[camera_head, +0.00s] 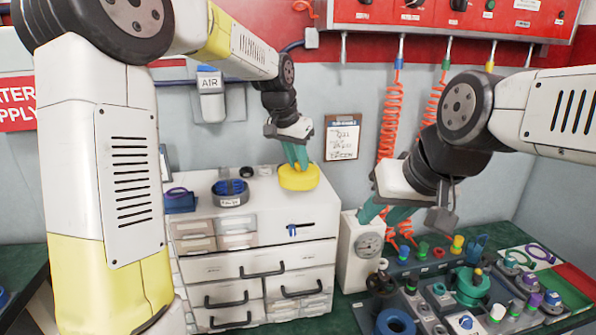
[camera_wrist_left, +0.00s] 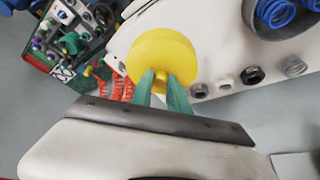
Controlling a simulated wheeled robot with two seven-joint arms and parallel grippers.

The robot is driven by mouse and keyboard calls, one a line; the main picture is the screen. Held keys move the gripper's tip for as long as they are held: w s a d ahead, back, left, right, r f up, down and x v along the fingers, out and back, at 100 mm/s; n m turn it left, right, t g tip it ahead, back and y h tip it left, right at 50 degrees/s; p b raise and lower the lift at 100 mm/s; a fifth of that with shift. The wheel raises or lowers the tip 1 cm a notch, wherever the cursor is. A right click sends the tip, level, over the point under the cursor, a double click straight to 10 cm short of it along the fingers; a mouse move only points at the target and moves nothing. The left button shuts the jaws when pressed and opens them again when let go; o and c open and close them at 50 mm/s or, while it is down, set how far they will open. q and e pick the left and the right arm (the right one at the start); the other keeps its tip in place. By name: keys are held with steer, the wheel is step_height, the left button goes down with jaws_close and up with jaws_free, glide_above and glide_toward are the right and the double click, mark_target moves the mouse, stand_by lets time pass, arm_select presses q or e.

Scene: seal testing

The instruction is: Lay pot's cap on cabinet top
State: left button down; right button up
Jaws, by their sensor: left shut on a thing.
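The pot's cap is a yellow disc (camera_head: 299,178) with a small knob, at the right end of the white cabinet's top (camera_head: 262,192). It also shows in the left wrist view (camera_wrist_left: 163,55). My left gripper (camera_head: 298,164) is above the cap, with its green fingers shut on the knob. I cannot tell whether the cap touches the cabinet top. My right gripper (camera_head: 385,212) hangs over the right-hand table near a white box with a gauge. Its fingers are partly hidden and their gap is unclear. A green pot-like part (camera_head: 470,287) sits among the fittings on the table.
A dark round bin with blue parts (camera_head: 230,192) and small rings stand on the cabinet top, left of the cap. The gauge box (camera_head: 359,252) stands right of the cabinet. Orange coiled hoses (camera_head: 388,120) hang behind. Many fittings crowd the right table.

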mark_target(297, 163)
arm_select(q)
steer(key=shift+w+d, duration=0.15)
steer(key=shift+w, duration=0.4)
steer(key=shift+w+f, duration=0.15)
steer(key=shift+f, duration=1.65)
steer(key=shift+f, duration=0.1)
steer(key=c, duration=1.3)
jaws_free()
